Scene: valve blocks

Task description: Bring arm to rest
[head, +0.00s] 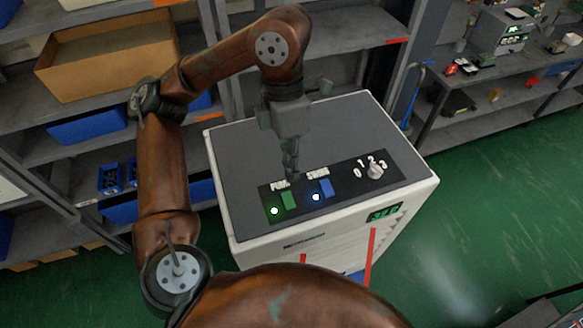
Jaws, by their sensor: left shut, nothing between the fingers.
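My left arm (162,170), brown and jointed, comes in from the left and arches over the top of a white machine (410,207) with a grey top. My left gripper (291,172) points down with its fingers together and nothing between them. Its tips are above or near the back edge of the black control panel (343,187); whether they touch it I cannot tell. The panel has a green switch (289,200) and a blue switch (327,188), each beside a lit lamp, and a white knob (376,170) marked 0 to 3. My right gripper is not in view.
Grey shelves with a cardboard box (110,55) and blue bins (88,126) stand behind and left of the machine. A workbench (488,85) with devices stands at the right. The green floor (480,225) to the right of the machine is clear.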

